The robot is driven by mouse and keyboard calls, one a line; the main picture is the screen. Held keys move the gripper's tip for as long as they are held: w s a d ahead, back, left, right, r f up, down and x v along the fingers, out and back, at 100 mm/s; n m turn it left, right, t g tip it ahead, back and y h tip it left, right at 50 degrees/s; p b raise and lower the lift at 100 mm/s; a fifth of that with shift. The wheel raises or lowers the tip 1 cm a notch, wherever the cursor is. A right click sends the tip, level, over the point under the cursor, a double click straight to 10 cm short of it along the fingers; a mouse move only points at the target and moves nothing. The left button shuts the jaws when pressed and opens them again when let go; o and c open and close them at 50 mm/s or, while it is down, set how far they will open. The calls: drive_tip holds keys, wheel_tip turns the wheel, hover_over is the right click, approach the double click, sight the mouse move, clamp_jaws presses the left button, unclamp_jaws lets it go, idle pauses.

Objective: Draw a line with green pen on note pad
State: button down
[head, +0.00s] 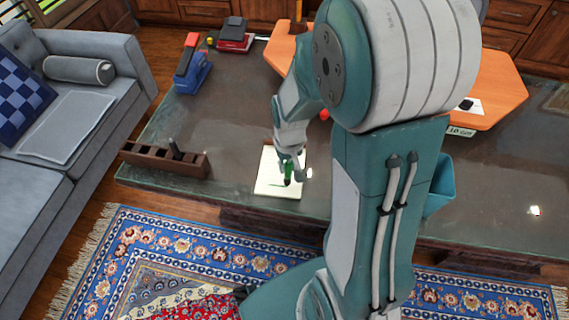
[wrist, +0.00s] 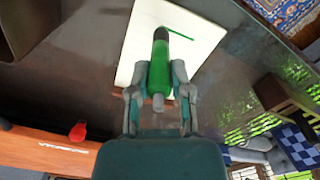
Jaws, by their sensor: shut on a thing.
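My gripper (head: 291,165) is shut on the green pen (head: 288,174) over the note pad. In the wrist view, my gripper (wrist: 159,82) has one finger on each side of the pen (wrist: 160,68), with its dark tip end pointing at the page. The pale note pad (head: 267,176) lies on the dark table near its front edge; it also shows in the wrist view (wrist: 200,52). A short green line (wrist: 181,34) shows on the page beside the pen's tip end. Exact tip contact is hard to tell.
A brown wooden holder (head: 135,157) with a dark upright item stands left of the pad. A blue-and-red object (head: 192,72) and a dark red object (head: 233,38) sit at the back. An orange board (head: 497,90) lies right. Bare tabletop (head: 225,125) surrounds the pad.

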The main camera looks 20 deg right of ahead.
drive_tip(key=shift+a, duration=0.1)
drive_tip(key=shift+w+a, duration=0.35)
drive_tip(key=shift+a, duration=0.15)
drive_tip(key=shift+w+a, duration=0.1)
drive_tip(key=shift+a, duration=0.05)
drive_tip(key=shift+w+a+f, duration=0.1)
drive_tip(key=shift+w+a, duration=0.15)
drive_tip(key=shift+a, duration=0.15)
drive_tip(key=shift+a, duration=0.1)
drive_tip(key=shift+w+a, duration=0.35)
drive_tip(key=shift+a, duration=0.2)
drive_tip(key=shift+w+a, duration=0.1)
drive_tip(key=shift+w+a, duration=0.3)
drive_tip(key=shift+a, duration=0.2)
drive_tip(key=shift+r, duration=0.2)
